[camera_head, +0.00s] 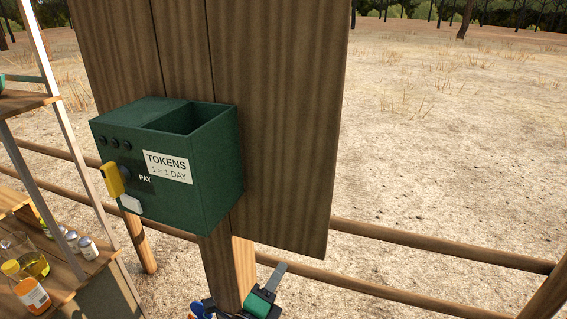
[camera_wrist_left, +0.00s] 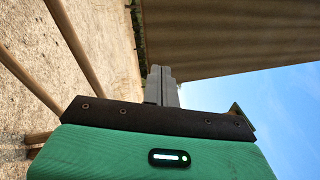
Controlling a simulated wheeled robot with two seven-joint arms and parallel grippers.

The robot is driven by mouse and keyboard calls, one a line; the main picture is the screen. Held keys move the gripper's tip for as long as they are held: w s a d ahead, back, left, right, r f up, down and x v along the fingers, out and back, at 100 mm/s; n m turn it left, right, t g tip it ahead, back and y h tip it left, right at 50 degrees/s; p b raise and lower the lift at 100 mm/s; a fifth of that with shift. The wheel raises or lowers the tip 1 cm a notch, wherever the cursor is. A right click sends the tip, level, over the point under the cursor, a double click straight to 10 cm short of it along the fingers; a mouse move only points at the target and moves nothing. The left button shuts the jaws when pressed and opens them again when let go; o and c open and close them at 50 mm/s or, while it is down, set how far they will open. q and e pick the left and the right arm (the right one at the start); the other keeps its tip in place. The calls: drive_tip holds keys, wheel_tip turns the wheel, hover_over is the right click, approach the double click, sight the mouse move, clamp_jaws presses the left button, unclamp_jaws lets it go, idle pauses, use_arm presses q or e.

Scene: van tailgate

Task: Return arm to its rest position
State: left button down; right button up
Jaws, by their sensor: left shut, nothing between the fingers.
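My left gripper (camera_head: 279,270) shows at the bottom of the head view, below and in front of the wooden board (camera_head: 285,130). Its green and black body is partly cut off by the lower edge. In the left wrist view the gripper (camera_wrist_left: 161,75) has its two grey fingers together, with nothing between them. It is apart from the green token box (camera_head: 205,190), which is fixed to the board above it and to the left. My right gripper is in neither view.
A yellow lever (camera_head: 111,180) sticks out from the box front. A wooden shelf (camera_head: 75,275) with bottles and small jars stands at lower left. Wooden rails (camera_head: 440,249) run behind the post (camera_head: 227,270). Open dry ground lies at right.

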use_arm(q)
drive_tip(key=s+a+f+n+g+y, duration=0.25)
drive_tip(key=a+f+n+y, duration=0.25)
drive_tip(key=a+n, duration=0.3)
drive_tip(key=s+a+f+n+g+y, duration=0.2)
drive_tip(key=s+a+f+n+y, duration=0.25)
drive_tip(key=a+n, duration=0.3)
drive_tip(key=s+a+f+n+g, duration=0.3)
drive_tip(key=s+f+n+g, duration=0.15)
drive_tip(key=s, duration=0.45)
drive_tip(key=s+a+f+n+g, duration=0.3)
drive_tip(key=s+n+g, duration=0.2)
drive_tip(key=s, duration=0.4)
wheel_tip(320, 180, down, 33)
drive_tip(key=s+g, duration=0.1)
drive_tip(key=s, duration=0.1)
drive_tip(key=s+a+f, duration=0.1)
drive_tip(key=s+f, duration=0.8)
drive_tip(key=s+a+f+g, duration=0.1)
drive_tip(key=s+a+f, duration=0.1)
drive_tip(key=s+f, duration=0.7)
drive_tip(key=shift+a+m+g, duration=0.25)
drive_tip(key=shift+m+g, duration=0.05)
drive_tip(key=shift+m, duration=0.1)
drive_tip(key=shift+s, duration=0.1)
